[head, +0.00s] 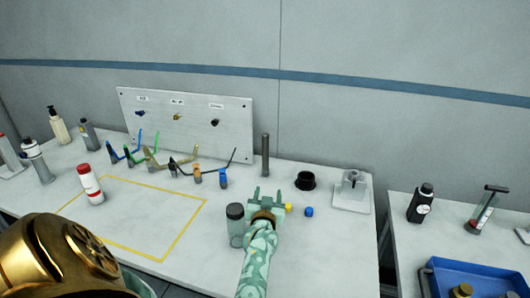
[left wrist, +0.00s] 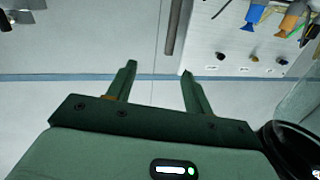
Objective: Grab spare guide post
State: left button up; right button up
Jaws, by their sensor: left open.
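A dark grey upright post (head: 265,155), which looks like the spare guide post, stands on the white table near the wall, right of the metal panel. It also shows in the left wrist view (left wrist: 178,27), at the top and cut off by the frame edge. My left gripper (head: 267,191) is open, with nothing between its fingers; it is on the near side of the post and apart from it. Its two fingers (left wrist: 158,70) point toward the wall in the left wrist view. My right gripper is not in view.
A grey jar (head: 235,224) stands just left of my left gripper. Yellow (head: 288,206) and blue (head: 309,212) pieces, a black ring (head: 305,181) and a white block (head: 352,191) lie to its right.

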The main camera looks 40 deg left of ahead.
aim_at(265, 137)
jog(key=i+j, duration=0.15)
jog(key=j, duration=0.2)
jog(key=i+j, duration=0.2)
jog(key=j, duration=0.2)
jog(key=i+j, duration=0.15)
jog(key=j, duration=0.2)
